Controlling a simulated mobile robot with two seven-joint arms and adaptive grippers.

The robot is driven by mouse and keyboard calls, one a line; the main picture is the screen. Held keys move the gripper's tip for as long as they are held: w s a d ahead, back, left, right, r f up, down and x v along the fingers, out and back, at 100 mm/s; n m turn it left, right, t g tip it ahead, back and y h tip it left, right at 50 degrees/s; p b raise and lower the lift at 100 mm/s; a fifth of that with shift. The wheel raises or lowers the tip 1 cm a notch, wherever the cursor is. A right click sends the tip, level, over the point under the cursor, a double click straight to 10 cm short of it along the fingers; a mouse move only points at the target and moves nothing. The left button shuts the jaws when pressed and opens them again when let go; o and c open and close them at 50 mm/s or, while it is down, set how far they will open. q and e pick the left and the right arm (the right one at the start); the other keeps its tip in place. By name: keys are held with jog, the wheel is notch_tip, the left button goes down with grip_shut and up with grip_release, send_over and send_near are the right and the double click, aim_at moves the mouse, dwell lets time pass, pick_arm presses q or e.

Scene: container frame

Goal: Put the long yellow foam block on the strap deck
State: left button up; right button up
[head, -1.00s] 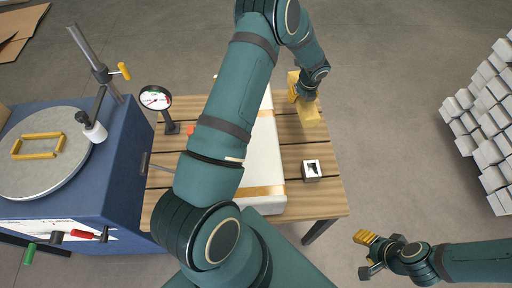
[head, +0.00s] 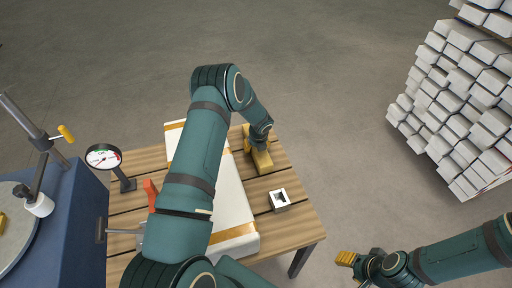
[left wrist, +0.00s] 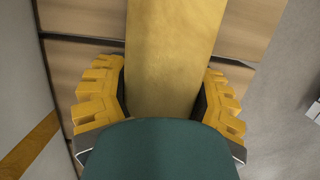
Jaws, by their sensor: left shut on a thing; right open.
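The long yellow foam block (head: 262,162) is at the far right part of the slatted wooden table. My left gripper (head: 252,146) is shut on it from above. In the left wrist view the block (left wrist: 173,45) runs between the two yellow-padded fingers, over wooden slats. I cannot tell whether it touches the slats. A long white slab with tan bands (head: 233,208) lies on the table to the left of the block, partly hidden by my left arm. I cannot tell for sure which part is the strap deck. My right gripper (head: 348,262) is open and empty, off the table at lower right.
A small grey-white box (head: 280,200) stands on the table near its right edge. A dial gauge (head: 104,157) and an orange-red piece (head: 151,194) stand left of the slab. A blue machine (head: 68,225) borders the left. White stacked bars (head: 465,105) stand at right across clear floor.

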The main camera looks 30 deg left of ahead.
pick_arm(q)
jog(key=shift+r, duration=0.1)
jog(key=shift+f, duration=0.25)
jog(key=o, duration=1)
jog(key=shift+r, duration=0.1)
